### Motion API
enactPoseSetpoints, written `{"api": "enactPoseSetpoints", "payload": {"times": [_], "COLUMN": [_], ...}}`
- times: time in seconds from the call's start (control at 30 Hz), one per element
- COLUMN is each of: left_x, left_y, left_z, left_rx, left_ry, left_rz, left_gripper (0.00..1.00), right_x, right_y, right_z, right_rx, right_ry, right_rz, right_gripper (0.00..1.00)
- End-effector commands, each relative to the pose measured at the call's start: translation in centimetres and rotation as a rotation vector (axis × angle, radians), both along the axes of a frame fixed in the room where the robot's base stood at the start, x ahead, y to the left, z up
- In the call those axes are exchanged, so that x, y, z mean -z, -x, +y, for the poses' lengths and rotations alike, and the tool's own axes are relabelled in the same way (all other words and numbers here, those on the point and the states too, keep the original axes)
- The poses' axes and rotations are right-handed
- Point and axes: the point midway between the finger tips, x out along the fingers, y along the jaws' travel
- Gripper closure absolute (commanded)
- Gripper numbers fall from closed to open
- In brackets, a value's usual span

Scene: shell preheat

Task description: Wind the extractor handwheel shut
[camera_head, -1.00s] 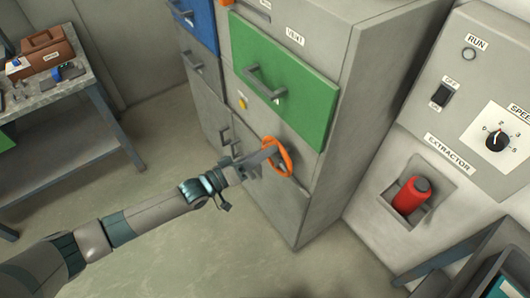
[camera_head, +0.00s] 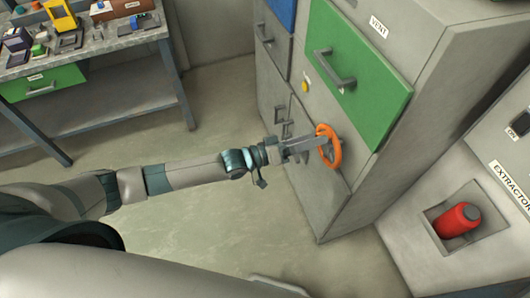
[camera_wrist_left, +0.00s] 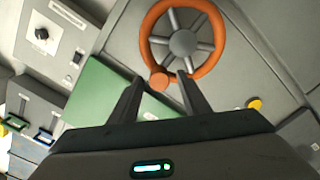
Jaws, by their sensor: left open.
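The orange handwheel (camera_head: 329,146) stands out from the lower front of the grey cabinet. In the left wrist view the handwheel (camera_wrist_left: 217,62) shows its orange rim, grey spokes and hub, and a round orange knob (camera_wrist_left: 160,78) on the rim. My left gripper (camera_head: 318,143) is at the wheel in the head view. In the left wrist view its two fingers (camera_wrist_left: 160,80) are apart, with the knob between or just beyond their tips; I cannot tell whether they touch it. My right gripper is not in view.
A green drawer front (camera_head: 358,70) with a grey handle sits above the wheel on the cabinet. The red extractor cylinder (camera_head: 458,219) rests in a recess at the right. A workbench (camera_head: 92,62) with several items stands at the left. The floor (camera_head: 200,215) between is clear.

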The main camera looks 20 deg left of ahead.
Motion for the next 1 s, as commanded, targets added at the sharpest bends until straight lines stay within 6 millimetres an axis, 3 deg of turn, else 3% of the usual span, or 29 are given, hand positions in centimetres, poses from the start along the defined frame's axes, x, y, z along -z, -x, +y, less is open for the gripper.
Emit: {"api": "enactPoseSetpoints", "payload": {"times": [0.73, 1.0], "left_x": [0.3, 0.1], "left_y": [7.9, 9.2], "left_z": [11.0, 12.8], "left_rx": [-0.001, -0.001], "left_ry": [-0.002, -0.001], "left_rz": [0.003, 0.002], "left_gripper": [0.57, 0.57], "right_x": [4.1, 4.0], "right_y": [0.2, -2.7], "right_z": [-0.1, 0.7], "right_rx": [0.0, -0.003], "right_ry": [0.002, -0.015], "right_rz": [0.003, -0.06], "right_gripper": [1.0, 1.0]}}
